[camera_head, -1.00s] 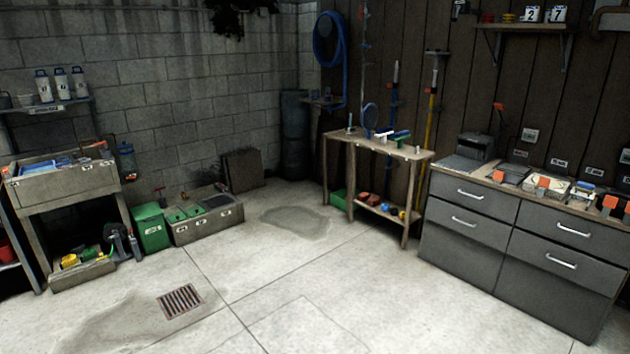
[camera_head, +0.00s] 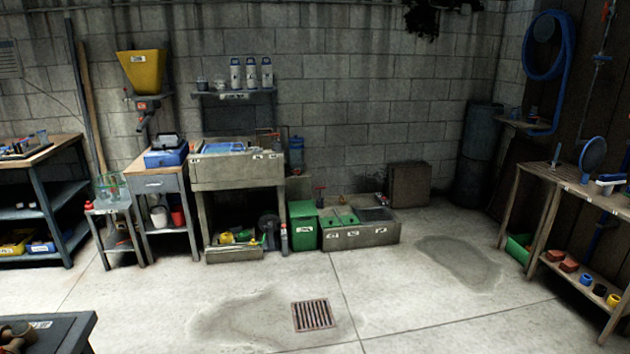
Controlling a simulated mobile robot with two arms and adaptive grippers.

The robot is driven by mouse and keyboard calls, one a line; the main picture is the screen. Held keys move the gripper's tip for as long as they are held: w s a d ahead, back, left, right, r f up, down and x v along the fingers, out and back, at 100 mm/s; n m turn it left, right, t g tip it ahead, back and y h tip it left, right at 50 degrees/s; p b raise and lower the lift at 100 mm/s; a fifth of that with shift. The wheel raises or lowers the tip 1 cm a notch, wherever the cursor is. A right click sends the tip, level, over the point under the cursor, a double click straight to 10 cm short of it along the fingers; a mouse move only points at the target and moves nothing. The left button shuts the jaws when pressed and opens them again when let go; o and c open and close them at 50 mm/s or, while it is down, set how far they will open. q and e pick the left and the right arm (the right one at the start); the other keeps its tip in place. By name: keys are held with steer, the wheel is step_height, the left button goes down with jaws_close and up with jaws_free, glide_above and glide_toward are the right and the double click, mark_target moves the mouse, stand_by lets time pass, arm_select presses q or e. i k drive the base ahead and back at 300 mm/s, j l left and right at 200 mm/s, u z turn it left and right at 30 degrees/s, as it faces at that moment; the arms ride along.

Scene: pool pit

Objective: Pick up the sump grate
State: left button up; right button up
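A rusty brown slatted grate (camera_head: 313,315) lies flat in the concrete floor at the lower middle of the head view. A low grey box (camera_head: 362,236) stands against the back wall, with green lids (camera_head: 338,216) and a dark flat panel (camera_head: 375,214) on its top. The panel is too small to tell whether it is a grate, so I cannot tell for certain which one is the sump grate. Neither of my grippers is in view.
A grey sink stand (camera_head: 238,172) and a green bin (camera_head: 303,226) stand left of the low box. A wooden bench (camera_head: 570,185) is at right, and a dark table (camera_head: 60,330) is at lower left. The floor around the rusty grate is clear.

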mark_target(392, 219)
steer(key=i+j, duration=0.15)
steer(key=i, duration=0.85)
steer(key=i+j+u, duration=0.1)
steer(key=i, duration=0.9)
steer(key=i+l+z, duration=0.3)
steer(key=i, duration=1.05)
steer(key=i+j+z, duration=0.3)
steer(key=i, duration=1.05)
